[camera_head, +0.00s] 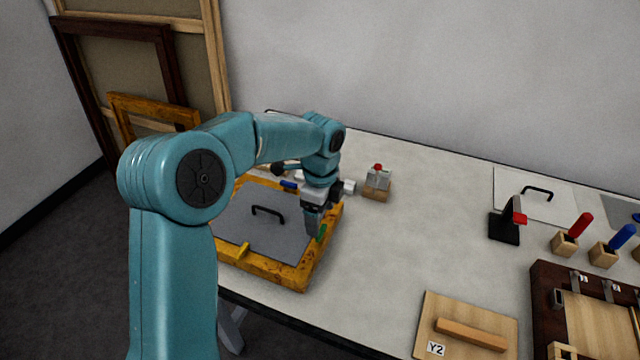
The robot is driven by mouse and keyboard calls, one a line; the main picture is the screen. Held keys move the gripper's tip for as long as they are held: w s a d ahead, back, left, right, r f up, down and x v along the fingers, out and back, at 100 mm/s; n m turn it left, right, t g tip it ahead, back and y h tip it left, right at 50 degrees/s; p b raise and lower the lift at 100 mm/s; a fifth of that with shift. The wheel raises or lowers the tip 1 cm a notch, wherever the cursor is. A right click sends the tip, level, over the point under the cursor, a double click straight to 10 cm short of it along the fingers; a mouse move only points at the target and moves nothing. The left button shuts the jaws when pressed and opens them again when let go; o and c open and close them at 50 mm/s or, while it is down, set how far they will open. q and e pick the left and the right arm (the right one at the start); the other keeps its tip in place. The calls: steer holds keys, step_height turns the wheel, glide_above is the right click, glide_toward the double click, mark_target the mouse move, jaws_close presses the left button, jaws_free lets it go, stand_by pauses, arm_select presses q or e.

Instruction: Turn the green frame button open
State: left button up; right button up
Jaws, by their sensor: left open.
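The green frame button (321,233) is a small green piece on the right side of the gilt wooden frame (309,271). The frame lies flat on the table around a grey back panel (268,240) with a black handle (268,211). A yellow button (236,251) sits on the frame's near side. My left gripper (313,228) points down over the frame's right side, right at the green button, and hides part of it. It is open; I cannot tell whether it touches the button. My right gripper is out of view.
A small block with a red top (377,180) stands right of the frame. A black stand with a red part (506,222) and red and blue handled tools in wooden blocks (565,243) are further right. A Y2 board (466,328) lies at the front. The middle of the table is clear.

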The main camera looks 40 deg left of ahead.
mark_target(321, 231)
arm_select(q)
step_height(321, 231, up, 12)
steer(key=shift+f, duration=0.15)
stand_by(0.5)
